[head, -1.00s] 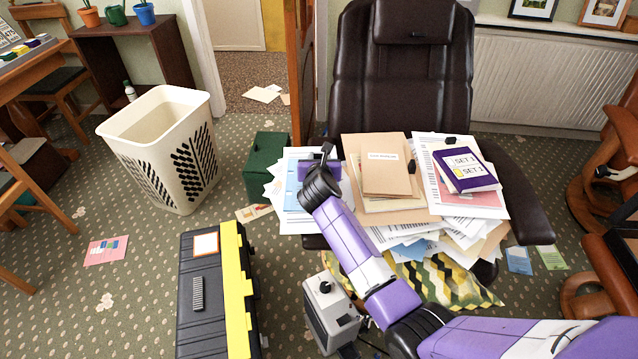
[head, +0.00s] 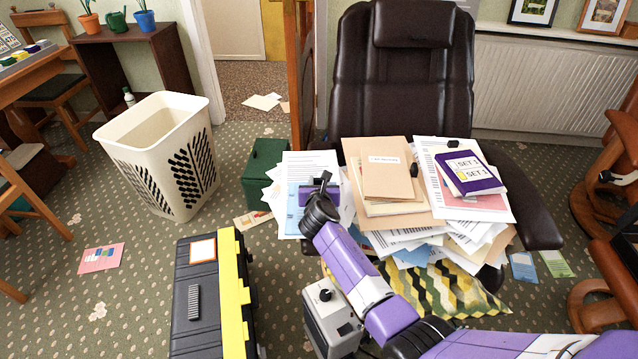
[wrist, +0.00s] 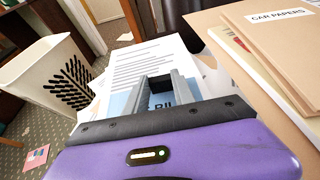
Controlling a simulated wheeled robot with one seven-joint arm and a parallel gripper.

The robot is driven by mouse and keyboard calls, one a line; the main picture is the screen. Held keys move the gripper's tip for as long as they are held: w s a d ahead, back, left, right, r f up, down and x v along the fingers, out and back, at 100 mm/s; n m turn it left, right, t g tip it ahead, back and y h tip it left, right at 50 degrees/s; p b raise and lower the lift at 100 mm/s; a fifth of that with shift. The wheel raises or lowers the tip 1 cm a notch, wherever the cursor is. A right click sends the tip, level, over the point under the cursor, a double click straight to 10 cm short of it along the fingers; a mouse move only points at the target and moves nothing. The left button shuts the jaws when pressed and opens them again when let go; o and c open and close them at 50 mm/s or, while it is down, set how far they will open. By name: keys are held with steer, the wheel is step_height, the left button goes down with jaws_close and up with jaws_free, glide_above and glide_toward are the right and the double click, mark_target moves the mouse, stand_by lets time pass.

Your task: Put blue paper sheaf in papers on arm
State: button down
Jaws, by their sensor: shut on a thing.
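The blue paper sheaf (head: 294,197) is light blue and lies at the left end of the papers, over the chair's left arm. My gripper (head: 322,182) is at its right part, jaws shut on it. In the wrist view the grey jaws (wrist: 163,92) close over the blue sheaf (wrist: 117,103), with part of a label reading "BIL" showing between them. White printed papers (head: 310,163) lie directly behind the sheaf, and also show in the wrist view (wrist: 150,62). My gripper hides part of the sheaf, and I cannot tell whether it touches the papers below.
A brown folder (head: 385,175) and a purple book (head: 468,180) lie on loose papers on the chair seat. The dark leather chair (head: 405,85) stands behind. A green box (head: 265,170), white basket (head: 165,150) and black-yellow toolbox (head: 205,290) stand on the floor to the left.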

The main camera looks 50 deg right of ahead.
steer(key=c, duration=1.1)
jaws_free()
steer(key=shift+o, duration=0.2)
steer(key=p+v, duration=0.3)
steer(key=v, duration=0.9)
steer(key=shift+p, duration=0.4)
